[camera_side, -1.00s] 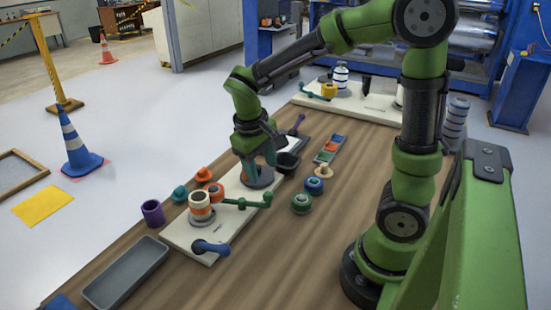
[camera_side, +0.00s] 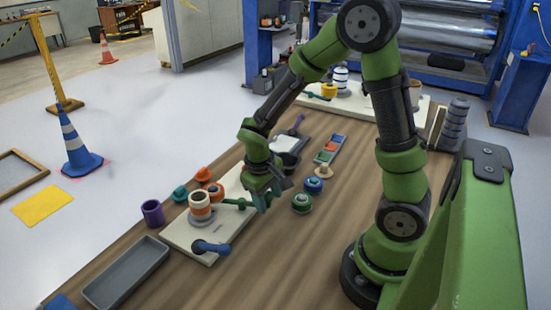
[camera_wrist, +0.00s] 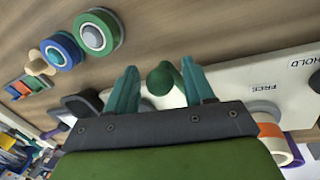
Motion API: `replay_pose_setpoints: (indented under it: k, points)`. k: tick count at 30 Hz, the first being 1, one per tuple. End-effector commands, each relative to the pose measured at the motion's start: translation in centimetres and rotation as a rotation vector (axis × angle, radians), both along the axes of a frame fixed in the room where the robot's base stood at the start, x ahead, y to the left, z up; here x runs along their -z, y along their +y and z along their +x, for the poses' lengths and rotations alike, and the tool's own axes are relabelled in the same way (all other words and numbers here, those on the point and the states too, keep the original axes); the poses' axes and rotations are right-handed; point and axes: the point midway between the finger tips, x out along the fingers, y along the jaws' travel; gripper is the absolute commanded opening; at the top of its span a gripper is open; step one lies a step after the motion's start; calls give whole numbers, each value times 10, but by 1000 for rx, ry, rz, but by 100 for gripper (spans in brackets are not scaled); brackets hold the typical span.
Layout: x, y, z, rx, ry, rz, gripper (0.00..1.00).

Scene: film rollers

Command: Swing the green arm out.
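The green arm (camera_side: 236,202) reaches right from the white plate (camera_side: 180,236), beside a post with a white and orange roll (camera_side: 200,204). My gripper (camera_side: 264,205) is low at the arm's outer end, partly hiding it in the side view. In the wrist view, the arm's green knob (camera_wrist: 160,80) stands between the two teal fingers of my gripper (camera_wrist: 159,72). The fingers are apart, with a visible gap on each side of the knob. The plate's "FREE" and "HOLD" marks lie to the right in the wrist view.
Green (camera_side: 301,203) and blue (camera_side: 313,186) rolls stand right of my gripper. A grey tray (camera_side: 126,272) lies at front left.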

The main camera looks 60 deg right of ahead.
Motion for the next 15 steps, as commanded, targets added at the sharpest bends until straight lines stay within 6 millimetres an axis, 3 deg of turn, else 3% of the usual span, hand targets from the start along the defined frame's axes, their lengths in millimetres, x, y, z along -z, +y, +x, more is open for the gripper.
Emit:
replay_pose_setpoints:
  k: [1,10,15]
  points:
    - [0,0,0,0,0,0,44]
    - [-1,-2,0,4,-1,-3,0]
    - [-1,-4,0,8,-1,-5,0]
